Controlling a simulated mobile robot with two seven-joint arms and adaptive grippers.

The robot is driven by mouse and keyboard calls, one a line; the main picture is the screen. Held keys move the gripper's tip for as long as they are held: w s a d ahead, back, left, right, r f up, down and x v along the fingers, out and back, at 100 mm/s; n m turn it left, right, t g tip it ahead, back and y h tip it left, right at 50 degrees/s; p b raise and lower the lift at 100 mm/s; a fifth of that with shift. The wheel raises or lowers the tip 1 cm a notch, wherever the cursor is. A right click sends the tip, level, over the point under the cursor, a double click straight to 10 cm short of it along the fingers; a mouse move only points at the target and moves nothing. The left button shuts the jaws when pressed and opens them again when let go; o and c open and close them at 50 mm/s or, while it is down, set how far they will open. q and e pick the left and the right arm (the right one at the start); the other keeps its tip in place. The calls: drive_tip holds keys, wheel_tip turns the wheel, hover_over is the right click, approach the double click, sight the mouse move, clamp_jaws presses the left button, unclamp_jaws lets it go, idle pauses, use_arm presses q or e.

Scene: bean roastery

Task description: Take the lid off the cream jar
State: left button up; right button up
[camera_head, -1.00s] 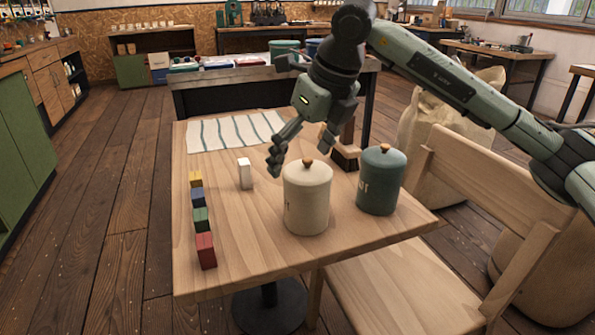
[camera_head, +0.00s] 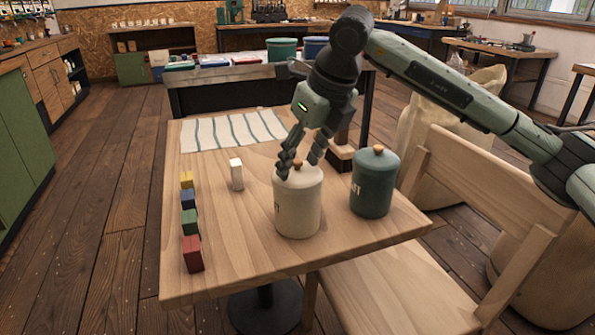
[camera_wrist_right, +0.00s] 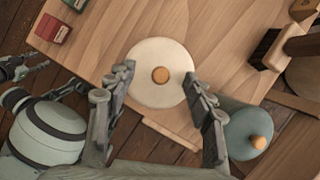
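The cream jar (camera_head: 298,211) stands upright on the wooden table, its lid on, with a round wooden knob. In the right wrist view the pale lid (camera_wrist_right: 160,96) and its knob (camera_wrist_right: 161,75) show from above. My right gripper (camera_head: 298,166) is over the lid, its fingers spread on either side of the knob; in the wrist view (camera_wrist_right: 160,78) a gap shows between each finger and the knob. Dark jointed parts, perhaps my left gripper (camera_wrist_right: 22,70), show at the wrist view's left edge; their state is unclear.
A lidded teal jar (camera_head: 373,187) stands close right of the cream jar. A brush (camera_head: 341,157) lies behind the jars. A chair (camera_head: 400,290) is at the front right.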

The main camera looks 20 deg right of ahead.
drive_tip(key=shift+f, duration=0.1)
drive_tip(key=c, duration=0.4)
drive_tip(key=shift+s+f, duration=0.1)
drive_tip(key=shift+c, duration=0.6)
